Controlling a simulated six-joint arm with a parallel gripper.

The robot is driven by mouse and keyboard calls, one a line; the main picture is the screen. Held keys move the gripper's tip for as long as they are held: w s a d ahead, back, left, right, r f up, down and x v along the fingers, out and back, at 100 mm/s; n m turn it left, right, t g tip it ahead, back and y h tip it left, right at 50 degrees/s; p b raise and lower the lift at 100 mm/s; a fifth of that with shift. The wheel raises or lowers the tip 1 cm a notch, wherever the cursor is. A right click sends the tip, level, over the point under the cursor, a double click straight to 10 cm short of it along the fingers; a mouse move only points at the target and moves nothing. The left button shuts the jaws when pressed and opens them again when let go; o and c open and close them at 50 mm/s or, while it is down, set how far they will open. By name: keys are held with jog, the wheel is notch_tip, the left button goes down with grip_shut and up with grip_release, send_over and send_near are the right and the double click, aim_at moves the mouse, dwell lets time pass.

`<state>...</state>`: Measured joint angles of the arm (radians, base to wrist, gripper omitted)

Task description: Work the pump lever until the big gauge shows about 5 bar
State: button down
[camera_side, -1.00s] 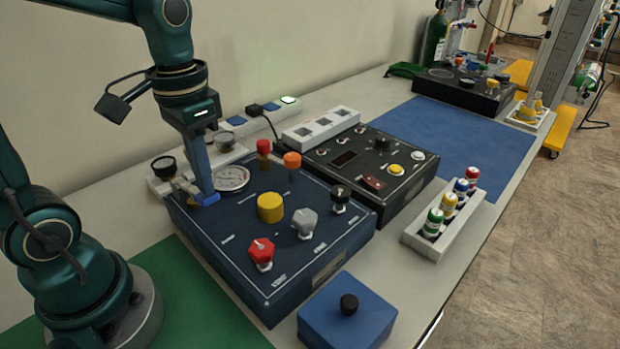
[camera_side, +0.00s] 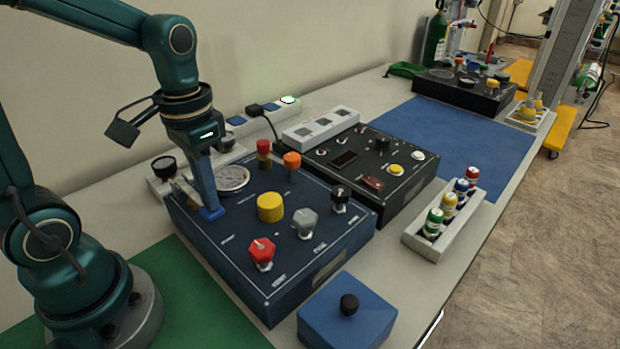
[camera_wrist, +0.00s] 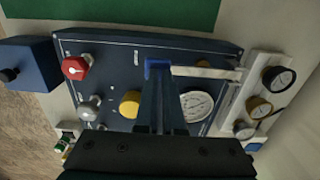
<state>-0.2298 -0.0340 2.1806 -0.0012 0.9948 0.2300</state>
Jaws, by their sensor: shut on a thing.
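The pump lever is a pale bar (camera_wrist: 205,72) with a blue end grip (camera_wrist: 157,65) on the dark blue panel (camera_wrist: 105,50). My gripper (camera_side: 211,210) is shut on the lever's blue grip, low over the panel's left part. In the wrist view its fingers (camera_wrist: 160,85) reach down to that grip and partly hide it. The big gauge (camera_side: 232,178) has a white dial and lies just behind and right of my fingers. It also shows in the wrist view (camera_wrist: 197,105), right of the fingers. Its needle is too small to read.
The panel carries a red knob (camera_side: 261,253), a yellow knob (camera_side: 271,207), a grey knob (camera_side: 304,223) and a black knob (camera_side: 340,198). Small gauges (camera_wrist: 278,79) stand beside it. A blue box (camera_side: 347,312) and a rack of small bottles (camera_side: 445,216) stand to the right.

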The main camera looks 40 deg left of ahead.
jog(key=shift+f, duration=0.45)
jog(key=shift+r, duration=1.9)
jog(key=shift+f, duration=0.1)
